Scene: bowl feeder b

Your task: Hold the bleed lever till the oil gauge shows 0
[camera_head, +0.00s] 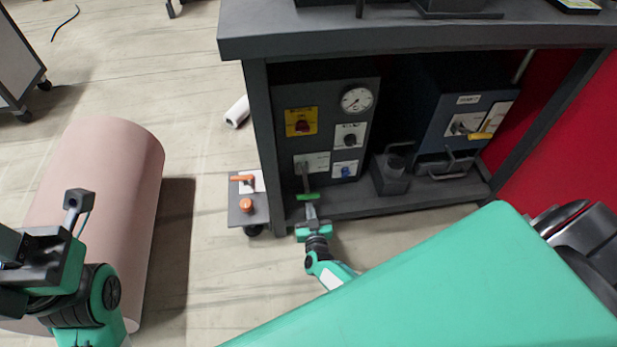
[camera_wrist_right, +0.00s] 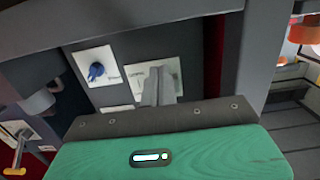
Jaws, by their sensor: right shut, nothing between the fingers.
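The dark panel under the bench carries a round white gauge (camera_head: 357,99); its needle reading is too small to tell. At the panel's lower left, a lever with a green grip (camera_head: 307,196) hangs down from a pale plate (camera_head: 311,162). The plate also shows in the right wrist view (camera_wrist_right: 172,72). Labels are unreadable, so I cannot confirm this is the bleed lever. My right gripper (camera_head: 311,212) is shut and empty, with its tips close to the green grip; contact is unclear. My left gripper (camera_head: 78,199) is at the far left, away from the panel; its jaw state is unclear.
The panel has a red switch on yellow (camera_head: 302,125), a black knob (camera_head: 349,140) and a blue knob (camera_head: 345,170). A blue unit with a yellow lever (camera_head: 480,135) stands right. A low stand with orange controls (camera_head: 246,205) is left. A pink cylinder (camera_head: 105,190) lies on the floor.

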